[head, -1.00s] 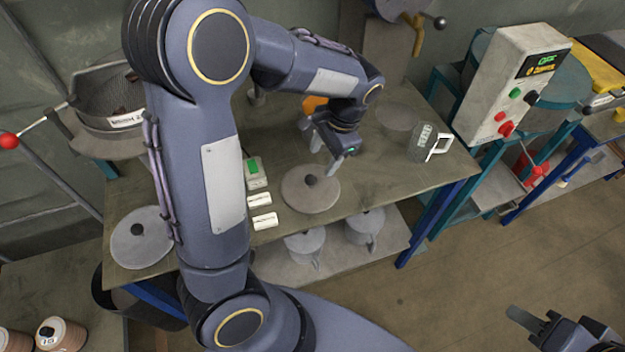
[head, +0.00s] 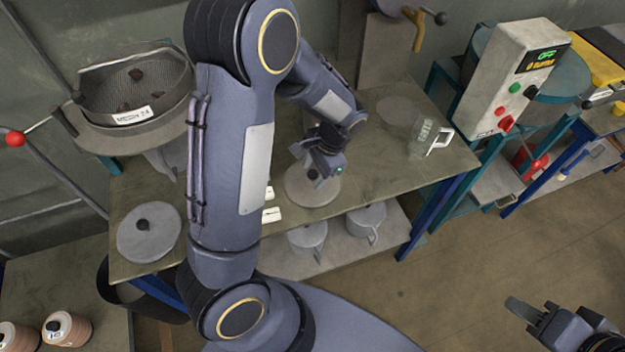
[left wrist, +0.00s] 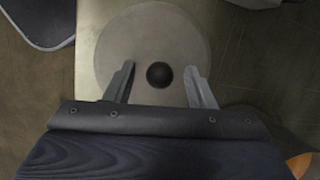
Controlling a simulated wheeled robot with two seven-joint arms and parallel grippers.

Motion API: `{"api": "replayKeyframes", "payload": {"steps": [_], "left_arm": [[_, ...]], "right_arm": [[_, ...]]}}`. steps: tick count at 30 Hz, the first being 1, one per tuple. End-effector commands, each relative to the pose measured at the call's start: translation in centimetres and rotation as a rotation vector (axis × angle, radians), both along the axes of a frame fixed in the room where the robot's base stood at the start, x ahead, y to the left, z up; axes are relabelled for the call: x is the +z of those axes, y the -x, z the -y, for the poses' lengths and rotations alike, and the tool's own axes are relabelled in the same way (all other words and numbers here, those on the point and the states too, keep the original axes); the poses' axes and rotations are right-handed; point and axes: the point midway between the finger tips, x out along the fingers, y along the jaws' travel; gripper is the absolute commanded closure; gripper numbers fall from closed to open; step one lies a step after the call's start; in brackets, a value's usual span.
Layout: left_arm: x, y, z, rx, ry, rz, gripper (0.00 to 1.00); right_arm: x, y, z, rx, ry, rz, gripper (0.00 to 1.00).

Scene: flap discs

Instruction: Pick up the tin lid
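A round grey tin lid (head: 304,199) with a black knob lies flat on the workbench, partly covered by my left gripper in the head view. My left gripper (head: 318,176) is over it. In the left wrist view the lid (left wrist: 150,30) lies below, and its knob (left wrist: 159,75) shows between the two spread fingers of the left gripper (left wrist: 159,82), with a gap on each side. A second, similar lid (head: 150,245) lies at the bench's left end. My right gripper (head: 525,312) is at the lower right, away from the bench; its opening is unclear.
A clear jug (head: 424,138) with a white handle stands on the bench's right part. A control box (head: 512,80) stands beyond it. Small white labelled blocks (head: 270,214) lie left of the lid. Lidded pots (head: 307,236) sit on the shelf below. A sieve (head: 130,85) is back left.

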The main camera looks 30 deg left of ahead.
Motion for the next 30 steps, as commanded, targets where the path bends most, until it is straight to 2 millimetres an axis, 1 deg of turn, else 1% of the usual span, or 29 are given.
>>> {"api": "replayKeyframes", "payload": {"steps": [1,9,11,17,22,26,27,29,30], "left_arm": [[0.0,0.0,0.0,0.0,0.0,0.0,0.57],[0.0,0.0,0.0,0.0,0.0,0.0,0.93],[0.0,0.0,0.0,0.0,0.0,0.0,0.99],[0.1,0.0,0.0,0.0,0.001,0.001,0.99],[0.8,-0.1,0.0,0.0,0.001,0.001,0.99],[2.4,-0.1,0.1,0.0,0.002,0.005,0.99],[3.2,-0.1,0.1,-0.001,0.002,0.005,0.99],[4.2,-0.4,1.1,-0.005,0.002,0.007,0.99],[5.1,-0.6,1.8,-0.006,0.002,0.007,0.99]], "right_arm": [[0.0,0.0,0.0,0.0,0.0,0.0,0.64],[0.0,0.0,0.0,0.0,0.0,0.0,0.64],[0.0,0.0,0.0,0.0,0.0,0.0,0.64],[0.0,0.0,0.0,0.0,0.0,0.0,0.64],[0.0,0.0,0.0,0.0,0.0,0.0,0.64],[0.0,0.0,0.0,0.0,0.0,0.0,0.64],[0.0,0.0,0.0,0.0,0.0,0.0,0.64],[-0.3,0.0,0.0,0.0,0.0,0.0,0.64],[-0.4,0.0,0.0,0.0,0.0,0.0,0.64]]}}
